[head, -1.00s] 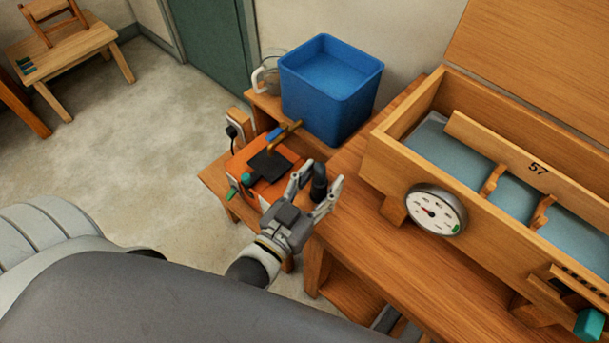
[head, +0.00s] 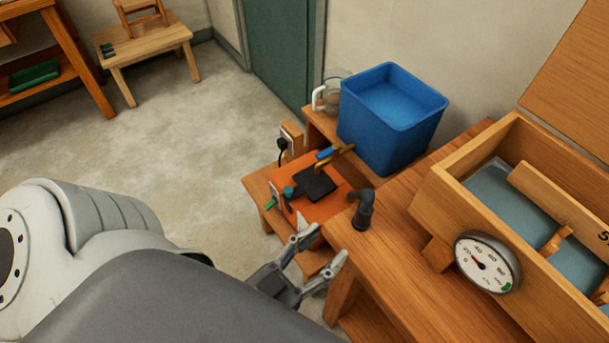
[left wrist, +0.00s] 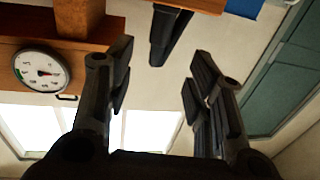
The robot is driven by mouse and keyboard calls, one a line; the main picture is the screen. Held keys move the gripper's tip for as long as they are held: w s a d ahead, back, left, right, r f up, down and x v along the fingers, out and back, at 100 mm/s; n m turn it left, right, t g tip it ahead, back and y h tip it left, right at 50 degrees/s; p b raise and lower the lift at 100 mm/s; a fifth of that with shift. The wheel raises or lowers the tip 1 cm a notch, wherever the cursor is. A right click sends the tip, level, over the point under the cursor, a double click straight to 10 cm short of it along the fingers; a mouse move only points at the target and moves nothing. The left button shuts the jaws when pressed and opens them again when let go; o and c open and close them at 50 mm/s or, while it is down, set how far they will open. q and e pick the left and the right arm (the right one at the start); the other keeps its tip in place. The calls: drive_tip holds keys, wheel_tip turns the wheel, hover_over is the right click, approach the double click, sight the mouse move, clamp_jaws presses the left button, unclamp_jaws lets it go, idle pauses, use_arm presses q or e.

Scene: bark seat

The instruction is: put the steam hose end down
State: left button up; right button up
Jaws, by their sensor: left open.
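The steam hose end (head: 364,207), a black bent piece, stands upright at the left edge of the wooden bench (head: 415,235), its bent top toward the left. My left gripper (head: 324,248) is open and empty, below and left of the hose end in the head view and apart from it. In the left wrist view a dark tube that looks like the hose end (left wrist: 168,36) shows beyond and between the two spread fingers (left wrist: 160,72). My right gripper is in neither view.
An orange unit with a black plate (head: 316,184) sits on a low stool beside the bench. A blue tub (head: 385,130) and a glass jug (head: 322,97) stand behind. A wooden box with a round gauge (head: 487,262) fills the bench's right. Open floor lies left.

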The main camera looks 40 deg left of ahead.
use_arm(q)
drive_tip(key=s+f+g, duration=0.3)
drive_tip(key=f+g, duration=0.1)
drive_tip(key=f, duration=1.3)
drive_tip(key=s+f+g, duration=0.2)
drive_tip(key=f+g, duration=0.2)
drive_tip(key=f, duration=1.4)
drive_tip(key=s+a+f+g+y, duration=0.1)
drive_tip(key=s+a+f+g, duration=0.3)
drive_tip(key=s+f, duration=0.3)
drive_tip(key=s+a+f+g+y, duration=0.2)
drive_tip(key=s+a+f+g, duration=0.2)
drive_tip(key=s+f, duration=0.4)
wheel_tip(320, 180, down, 6)
drive_tip(key=shift+a+g, duration=0.3)
drive_tip(key=shift+a, duration=0.55)
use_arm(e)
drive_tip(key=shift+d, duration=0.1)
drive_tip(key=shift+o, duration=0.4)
